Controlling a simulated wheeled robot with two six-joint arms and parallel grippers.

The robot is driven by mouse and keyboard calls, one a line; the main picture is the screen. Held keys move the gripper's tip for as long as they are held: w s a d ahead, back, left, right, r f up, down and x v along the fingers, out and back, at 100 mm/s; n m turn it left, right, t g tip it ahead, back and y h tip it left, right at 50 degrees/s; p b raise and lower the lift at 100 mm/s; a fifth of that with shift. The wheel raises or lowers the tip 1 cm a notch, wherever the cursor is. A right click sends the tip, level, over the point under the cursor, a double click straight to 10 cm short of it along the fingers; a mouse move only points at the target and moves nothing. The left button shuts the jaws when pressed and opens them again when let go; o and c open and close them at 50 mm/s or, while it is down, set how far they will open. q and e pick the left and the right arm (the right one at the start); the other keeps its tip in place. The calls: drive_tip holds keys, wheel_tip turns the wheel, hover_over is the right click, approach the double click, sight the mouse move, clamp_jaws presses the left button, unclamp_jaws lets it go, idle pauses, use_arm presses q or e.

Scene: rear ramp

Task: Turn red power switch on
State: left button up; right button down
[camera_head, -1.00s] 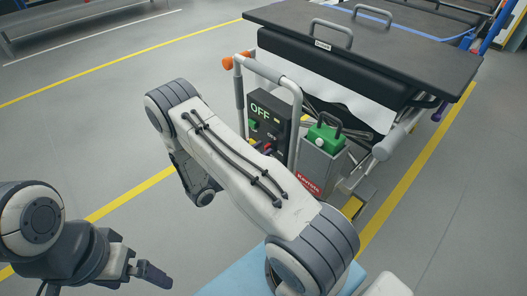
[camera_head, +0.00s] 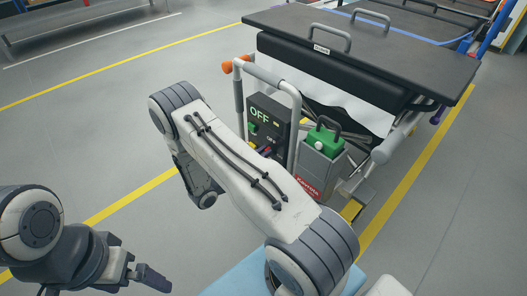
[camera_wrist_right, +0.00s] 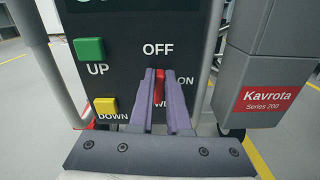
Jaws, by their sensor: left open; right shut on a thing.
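The red power switch (camera_wrist_right: 159,87) stands upright in the wrist view, just below the OFF label and left of the ON label. My right gripper (camera_wrist_right: 160,92) is shut on it, with one purple finger on each side. The switch sits on the dark control panel (camera_wrist_right: 125,80), whose display reads OFF in the head view (camera_head: 259,115). In that view my right arm hides part of the panel and most of the right gripper. My left gripper (camera_head: 145,280) is open and empty at the lower left, away from the panel.
A green UP button (camera_wrist_right: 90,49) and a yellow DOWN button (camera_wrist_right: 106,106) sit left of the switch. A grey box with a red Kavrota label (camera_wrist_right: 266,99) stands to the right. A grey tube frame (camera_head: 297,120) surrounds the panel, below a black-topped table (camera_head: 400,50).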

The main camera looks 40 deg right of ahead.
drive_tip(key=shift+s+a+f+m+p, duration=0.1)
drive_tip(key=shift+s+f+m+p, duration=0.45)
drive_tip(key=shift+m, duration=2.25)
drive_tip(key=shift+w+d+f+m+p, duration=0.1)
drive_tip(key=shift+m+p, duration=0.95)
drive_tip(key=shift+m, duration=1.75)
drive_tip(key=shift+s+a+f+m+p, duration=0.1)
drive_tip(key=shift+s+f+m+p, duration=0.45)
drive_tip(key=shift+m, duration=2.25)
drive_tip(key=shift+w+r+p, duration=0.2)
drive_tip(key=shift+w+p, duration=0.1)
drive_tip(key=c, duration=0.9)
unclamp_jaws()
drive_tip(key=shift+s, duration=0.1)
